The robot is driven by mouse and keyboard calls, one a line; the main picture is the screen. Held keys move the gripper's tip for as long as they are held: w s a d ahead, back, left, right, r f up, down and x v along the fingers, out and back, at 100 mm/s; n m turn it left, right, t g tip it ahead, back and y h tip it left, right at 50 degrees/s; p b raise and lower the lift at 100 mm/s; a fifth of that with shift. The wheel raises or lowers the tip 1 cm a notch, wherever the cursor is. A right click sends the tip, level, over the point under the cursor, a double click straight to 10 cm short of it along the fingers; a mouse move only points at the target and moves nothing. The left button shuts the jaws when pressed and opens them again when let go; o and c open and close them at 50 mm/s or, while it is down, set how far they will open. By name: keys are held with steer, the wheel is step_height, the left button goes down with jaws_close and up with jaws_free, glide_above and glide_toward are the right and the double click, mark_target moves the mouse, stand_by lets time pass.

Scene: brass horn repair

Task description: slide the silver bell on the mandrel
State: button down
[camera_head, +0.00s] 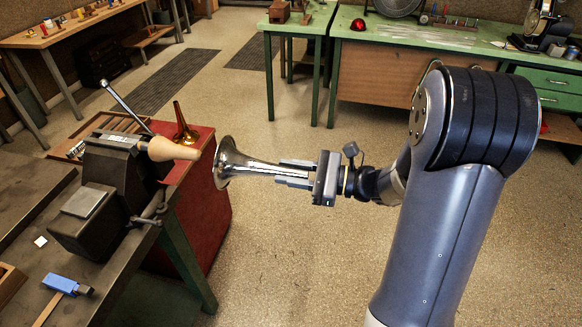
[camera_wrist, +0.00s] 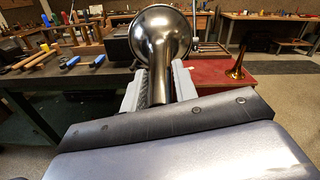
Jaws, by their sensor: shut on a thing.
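The silver bell (camera_head: 240,165) is a flared horn piece held level in the air, its wide mouth facing left. My gripper (camera_head: 297,174) is shut on its narrow stem. In the wrist view my gripper (camera_wrist: 158,90) has a jaw on each side of the stem, and the bell's flare (camera_wrist: 153,45) opens away from me. The mandrel (camera_head: 172,150) is a tan tapered piece clamped in a dark vise (camera_head: 112,168), its thin tip pointing right at the bell's mouth. A small gap appears between the tip and the mouth; the mandrel is hidden behind the bell in the wrist view.
A brass bell (camera_head: 183,125) stands on a red cabinet (camera_head: 205,175) behind the mandrel. A dark workbench (camera_head: 115,270) carries the vise and a blue-handled tool (camera_head: 67,285). A green bench (camera_head: 450,45) stands at the back. The floor around my arm is clear.

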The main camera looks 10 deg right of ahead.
mark_target(252, 164)
steer(key=shift+d+r, duration=0.1)
steer(key=shift+r, duration=0.2)
steer(key=shift+x, duration=2.35)
steer(key=shift+w, duration=0.1)
steer(key=shift+b+x, duration=0.4)
steer(key=shift+x, duration=1.6)
steer(key=shift+b, duration=0.35)
stand_by(0.7)
steer(key=b+x, duration=0.1)
steer(key=x, duration=0.9)
steer(key=shift+b, duration=0.3)
steer(key=c, duration=1)
jaws_free()
steer(key=shift+f, duration=0.1)
steer(key=shift+c, duration=0.2)
